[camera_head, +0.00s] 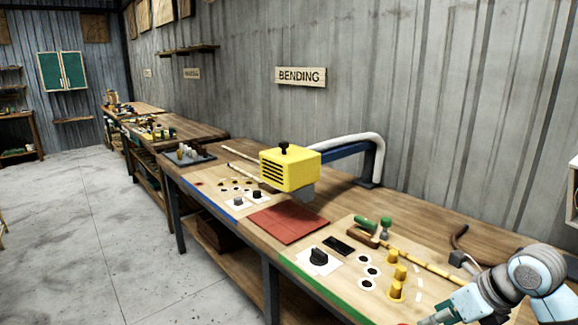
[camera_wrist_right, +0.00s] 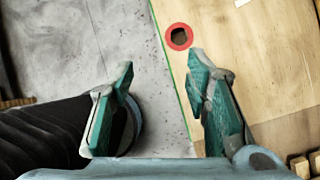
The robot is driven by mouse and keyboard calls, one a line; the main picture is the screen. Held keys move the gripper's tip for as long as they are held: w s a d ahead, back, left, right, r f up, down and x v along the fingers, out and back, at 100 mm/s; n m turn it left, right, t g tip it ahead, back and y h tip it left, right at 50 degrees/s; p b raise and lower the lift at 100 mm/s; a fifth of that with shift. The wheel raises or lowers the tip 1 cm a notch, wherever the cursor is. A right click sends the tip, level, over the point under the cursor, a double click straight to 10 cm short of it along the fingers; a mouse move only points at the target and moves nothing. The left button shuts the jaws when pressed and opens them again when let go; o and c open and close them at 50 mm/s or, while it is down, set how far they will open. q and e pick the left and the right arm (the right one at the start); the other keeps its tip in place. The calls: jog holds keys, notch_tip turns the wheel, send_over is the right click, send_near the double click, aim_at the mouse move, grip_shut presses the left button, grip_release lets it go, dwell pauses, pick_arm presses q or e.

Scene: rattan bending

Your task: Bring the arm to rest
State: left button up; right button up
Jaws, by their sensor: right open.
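My right arm (camera_head: 525,280) comes in at the lower right of the head view, over the near end of the wooden workbench (camera_head: 420,240). Its gripper (camera_wrist_right: 158,72) shows in the right wrist view with two teal fingers spread apart and nothing between them. The gap is over the bench's green-lined front edge and the grey floor. A red ring with a dark centre (camera_wrist_right: 179,36) lies on the bench just beyond the fingertips. My left gripper is not in view.
The bench holds yellow pegs (camera_head: 397,280), a black knob (camera_head: 319,257), a rattan pole (camera_head: 430,261), a red mat (camera_head: 288,223) and a yellow vented box (camera_head: 290,168) beside a white hose (camera_head: 355,139). Open concrete floor (camera_head: 90,220) lies to the left.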

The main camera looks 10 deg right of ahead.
jog(key=w+a+r+t+y, duration=0.1)
jog(key=a+r+t+y, duration=0.3)
jog(key=a+y, duration=1)
jog(key=a+r+m+t+h, duration=0.2)
jog(key=a+r+m+t, duration=0.2)
jog(key=r+m+t, duration=0.5)
jog(key=d+m+t+h, duration=0.4)
jog(key=d+m+h, duration=0.3)
jog(key=m+h, duration=0.45)
jog(key=s+d+f+m+g+h, duration=0.2)
jog(key=d+f+m+g+h, duration=0.15)
jog(key=f+m, duration=0.4)
jog(key=s+d+f+m+g+h, duration=0.1)
jog(key=d+f+m+g+h, duration=0.25)
jog(key=d+f+m, duration=0.35)
jog(key=s+a+f+m+g+y, duration=0.15)
jog(key=s+a+f+g, duration=0.4)
jog(key=s+f, duration=0.55)
jog(key=s+a+f+m+g+y, duration=0.15)
jog(key=s+a+f+g, duration=0.35)
jog(key=s+f, duration=0.55)
notch_tip(320, 180, down, 19)
jog(key=s+d+g, duration=0.2)
jog(key=d+g, duration=0.1)
jog(key=s+f+m, duration=0.1)
jog(key=s+f, duration=1.1)
jog(key=s, duration=0.1)
jog(key=shift+s+d+g, duration=0.15)
jog(key=shift+d+g, duration=0.1)
jog(key=shift+g, duration=0.1)
